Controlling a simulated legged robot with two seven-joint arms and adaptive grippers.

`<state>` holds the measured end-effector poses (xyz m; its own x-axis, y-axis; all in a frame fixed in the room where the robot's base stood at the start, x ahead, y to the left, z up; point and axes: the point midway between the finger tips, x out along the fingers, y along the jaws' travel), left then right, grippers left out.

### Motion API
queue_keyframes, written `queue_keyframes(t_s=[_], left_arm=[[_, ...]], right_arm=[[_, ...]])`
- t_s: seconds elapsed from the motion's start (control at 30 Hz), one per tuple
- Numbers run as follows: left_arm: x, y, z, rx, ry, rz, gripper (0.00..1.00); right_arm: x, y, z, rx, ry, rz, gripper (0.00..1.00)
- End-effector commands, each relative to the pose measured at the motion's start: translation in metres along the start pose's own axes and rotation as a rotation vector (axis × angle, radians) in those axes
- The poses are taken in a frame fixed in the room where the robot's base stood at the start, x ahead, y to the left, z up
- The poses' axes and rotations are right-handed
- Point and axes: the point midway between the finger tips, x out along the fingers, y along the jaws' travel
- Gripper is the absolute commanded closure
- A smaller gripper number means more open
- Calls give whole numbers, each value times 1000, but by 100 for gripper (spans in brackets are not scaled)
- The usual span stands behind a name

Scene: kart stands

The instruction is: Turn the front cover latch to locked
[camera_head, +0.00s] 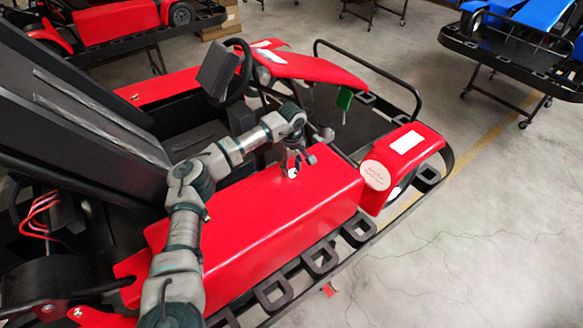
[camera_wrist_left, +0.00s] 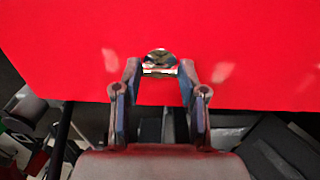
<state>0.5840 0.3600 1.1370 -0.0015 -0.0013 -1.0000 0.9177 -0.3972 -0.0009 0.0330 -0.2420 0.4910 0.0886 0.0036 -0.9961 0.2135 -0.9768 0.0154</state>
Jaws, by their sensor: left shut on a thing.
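The latch (camera_head: 292,173) is a small shiny metal piece on the inner edge of a long red cover (camera_head: 255,225) on the kart. It also shows in the left wrist view (camera_wrist_left: 160,63), against the red surface. My left gripper (camera_head: 298,163) reaches down to it from the kart's inner side. In the left wrist view the two fingertips (camera_wrist_left: 160,72) stand on either side of the latch, shut on it. The fingers partly hide the latch in the head view, and I cannot tell its exact turn. My right gripper is in neither view.
The steering wheel (camera_head: 238,72) and black seat (camera_head: 80,110) flank my left arm. A green tag (camera_head: 344,98) stands beyond the gripper. A black bumper rail (camera_head: 320,262) runs along the kart's outer side. Grey floor (camera_head: 480,230) is clear at right; other karts stand behind.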

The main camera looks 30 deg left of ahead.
Motion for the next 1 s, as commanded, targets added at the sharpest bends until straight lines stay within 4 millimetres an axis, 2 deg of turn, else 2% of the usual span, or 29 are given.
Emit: queue_keyframes(t_s=[0.03, 0.1, 0.13, 0.4, 0.53, 0.67, 0.9, 1.0], left_arm=[[-5, 2, -2, -1, 5, 13, 56], [-4, 2, -2, -2, 4, 11, 39], [-4, 2, -1, -1, 3, 10, 33], [-2, 1, 0, -1, 2, 4, 33], [-9, 1, 0, -1, 2, 5, 33], [-32, 2, -1, -1, 2, 7, 33], [-86, 2, -2, -2, 2, 8, 33], [-103, 2, -2, -2, 2, 7, 33]], right_arm=[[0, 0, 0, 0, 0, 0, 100], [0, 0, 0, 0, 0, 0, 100], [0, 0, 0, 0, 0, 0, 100], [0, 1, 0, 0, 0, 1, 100], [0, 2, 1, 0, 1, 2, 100], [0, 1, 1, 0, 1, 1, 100], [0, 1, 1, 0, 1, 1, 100], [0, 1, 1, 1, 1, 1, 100]])
